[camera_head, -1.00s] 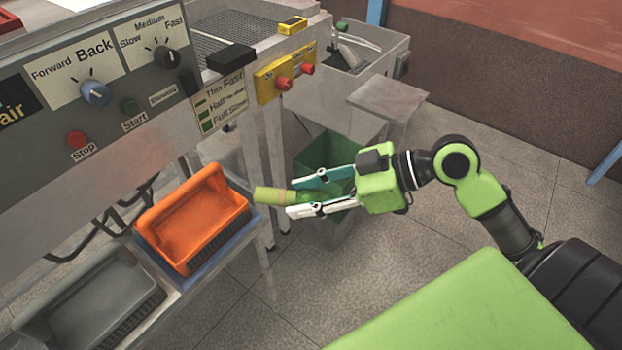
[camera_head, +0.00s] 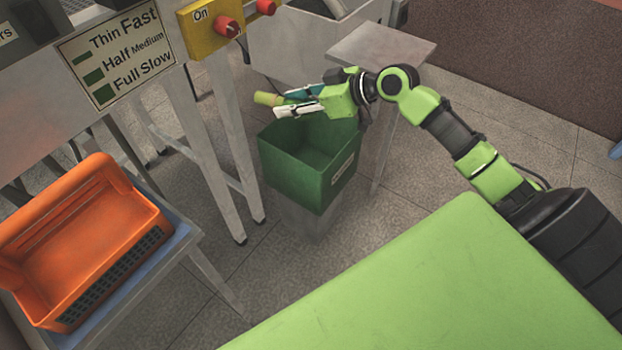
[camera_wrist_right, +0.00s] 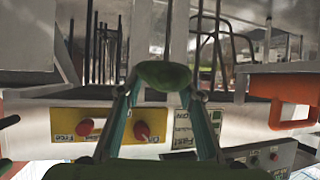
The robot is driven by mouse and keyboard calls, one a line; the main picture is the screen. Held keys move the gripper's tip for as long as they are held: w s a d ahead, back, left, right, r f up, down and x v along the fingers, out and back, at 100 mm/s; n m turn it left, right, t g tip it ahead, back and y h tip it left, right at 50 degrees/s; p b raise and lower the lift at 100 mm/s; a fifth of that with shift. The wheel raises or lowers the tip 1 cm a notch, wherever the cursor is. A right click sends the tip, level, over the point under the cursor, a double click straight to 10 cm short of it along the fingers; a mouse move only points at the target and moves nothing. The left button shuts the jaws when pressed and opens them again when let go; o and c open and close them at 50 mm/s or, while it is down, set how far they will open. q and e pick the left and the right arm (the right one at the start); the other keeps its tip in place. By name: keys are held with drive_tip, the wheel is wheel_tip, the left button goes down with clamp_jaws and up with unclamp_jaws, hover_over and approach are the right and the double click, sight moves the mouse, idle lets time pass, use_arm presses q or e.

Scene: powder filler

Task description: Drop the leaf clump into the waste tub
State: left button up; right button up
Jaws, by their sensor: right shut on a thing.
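My right gripper (camera_head: 283,105) is shut on the leaf clump (camera_head: 265,98), a pale green, stubby piece whose end sticks out past the fingertips to the left. In the right wrist view the clump (camera_wrist_right: 165,75) shows as a dark green mass between the two fingertips. The waste tub (camera_head: 300,180) is a dark green open box with a small label, standing upright on a grey base. In the head view the gripper and clump overlap the tub's back-left rim; their height above it is hard to tell. The visible tub inside looks empty. My left gripper is not in view.
An orange basket (camera_head: 85,240) sits on a blue-topped stand (camera_head: 180,240) at the left. Metal machine legs (camera_head: 205,140) stand just left of the tub. A yellow switch box (camera_head: 212,28) and a grey shelf (camera_head: 380,50) are behind it.

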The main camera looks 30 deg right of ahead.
use_arm(q)
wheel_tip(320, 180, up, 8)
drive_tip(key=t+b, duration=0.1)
drive_tip(key=b, duration=1.2)
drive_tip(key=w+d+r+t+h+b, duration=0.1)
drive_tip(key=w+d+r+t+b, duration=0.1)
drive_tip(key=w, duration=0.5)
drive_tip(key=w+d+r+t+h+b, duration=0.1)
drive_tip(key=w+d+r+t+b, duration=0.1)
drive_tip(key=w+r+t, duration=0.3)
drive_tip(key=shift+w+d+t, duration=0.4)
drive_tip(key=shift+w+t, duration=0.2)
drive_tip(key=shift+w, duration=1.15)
use_arm(e)
drive_tip(key=w+d+f+m+h, duration=0.1)
drive_tip(key=w+d+f, duration=0.2)
drive_tip(key=f, duration=0.4)
drive_tip(key=w+d+f+m+t+h, duration=0.1)
drive_tip(key=w+d+f, duration=0.2)
drive_tip(key=d+f, duration=0.3)
drive_tip(key=w+d+f+m+h, duration=0.1)
drive_tip(key=w+d+f, duration=0.2)
drive_tip(key=f, duration=0.6)
drive_tip(key=shift+w+d+f+m+t, duration=0.2)
drive_tip(key=shift+w+d+m+t, duration=0.15)
drive_tip(key=shift+d, duration=0.6)
drive_tip(key=o, duration=1.2)
